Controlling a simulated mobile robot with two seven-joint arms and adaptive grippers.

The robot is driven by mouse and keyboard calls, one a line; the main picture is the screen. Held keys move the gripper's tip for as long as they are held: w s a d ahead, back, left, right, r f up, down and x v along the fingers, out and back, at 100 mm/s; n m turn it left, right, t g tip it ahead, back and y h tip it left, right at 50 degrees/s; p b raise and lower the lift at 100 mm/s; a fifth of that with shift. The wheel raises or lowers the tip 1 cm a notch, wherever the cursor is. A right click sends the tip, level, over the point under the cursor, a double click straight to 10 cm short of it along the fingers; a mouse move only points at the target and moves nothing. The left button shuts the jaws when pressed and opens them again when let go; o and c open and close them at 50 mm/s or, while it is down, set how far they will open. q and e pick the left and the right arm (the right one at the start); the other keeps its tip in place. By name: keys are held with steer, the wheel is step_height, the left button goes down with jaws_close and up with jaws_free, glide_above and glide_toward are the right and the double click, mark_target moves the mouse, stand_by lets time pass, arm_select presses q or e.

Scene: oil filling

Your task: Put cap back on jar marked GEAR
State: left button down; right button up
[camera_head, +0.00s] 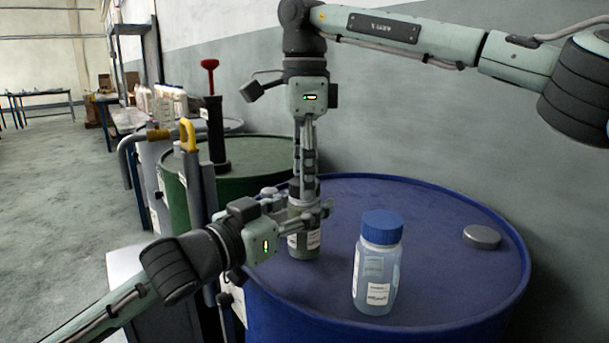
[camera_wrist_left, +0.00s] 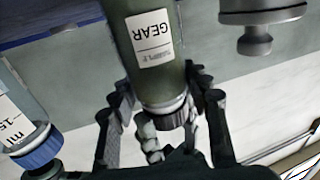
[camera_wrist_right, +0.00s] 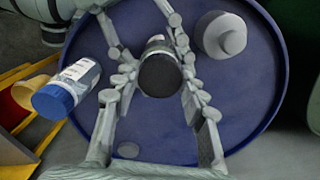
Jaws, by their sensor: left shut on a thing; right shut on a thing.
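The green jar marked GEAR (camera_wrist_left: 150,55) stands upright on the blue drum (camera_head: 430,205); in the head view its lower body (camera_head: 303,243) shows below the grippers. My left gripper (camera_head: 316,213) reaches in from the left and is shut around the jar's upper part. My right gripper (camera_head: 304,186) points down from above and is shut on the dark cap (camera_wrist_right: 159,74), which is at the jar's top in the right wrist view. The fingers hide the join, so I cannot tell whether the cap is fully seated.
A clear bottle with a blue cap (camera_head: 377,265) stands right of the jar. A flat grey lid (camera_head: 482,237) lies farther right on the drum. A grey stepped round object (camera_wrist_right: 222,35) is near the jar. A green drum (camera_head: 255,160) with a hand pump (camera_head: 214,125) stands behind left.

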steer(key=m, duration=0.7)
steer(key=shift+m, duration=0.4)
steer(key=m, duration=0.5)
steer(key=o, duration=1.4)
steer(key=shift+r, duration=0.1)
step_height(320, 180, up, 12)
steer(key=shift+f, duration=0.1)
arm_select(q)
steer(key=c, duration=0.7)
jaws_free()
